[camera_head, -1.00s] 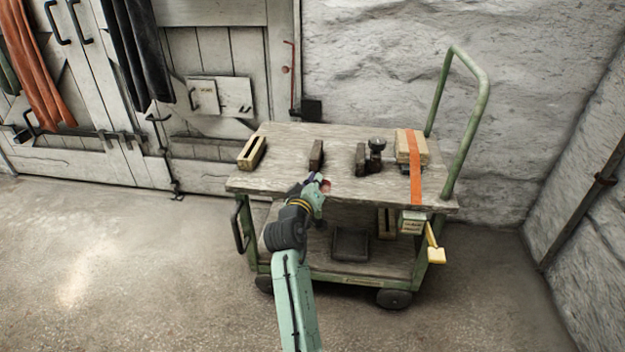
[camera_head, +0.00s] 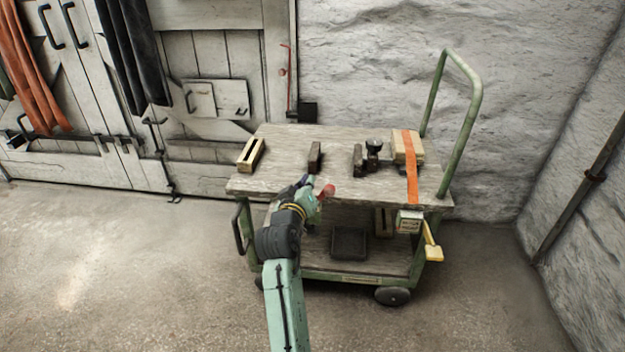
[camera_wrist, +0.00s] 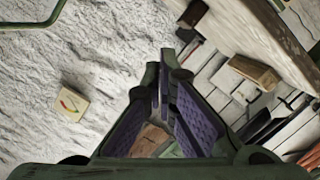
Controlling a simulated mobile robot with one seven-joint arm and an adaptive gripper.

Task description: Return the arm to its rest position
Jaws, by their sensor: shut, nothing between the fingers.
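My green arm reaches up the middle of the head view to my gripper (camera_head: 318,189), which is at the front edge of the wooden cart top (camera_head: 270,183). In the wrist view my gripper (camera_wrist: 165,78) has its two purple-padded fingers brought together at the tips, with nothing seen between them. A red part shows beside the gripper in the head view; I cannot tell what it belongs to.
The cart top carries a slotted pale block (camera_head: 251,154), a dark block (camera_head: 315,157), a dark knobbed piece (camera_head: 374,153) and a strapped pale block (camera_head: 415,146). A black tray (camera_head: 348,244) lies on the lower shelf. Open floor (camera_head: 120,270) is at left.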

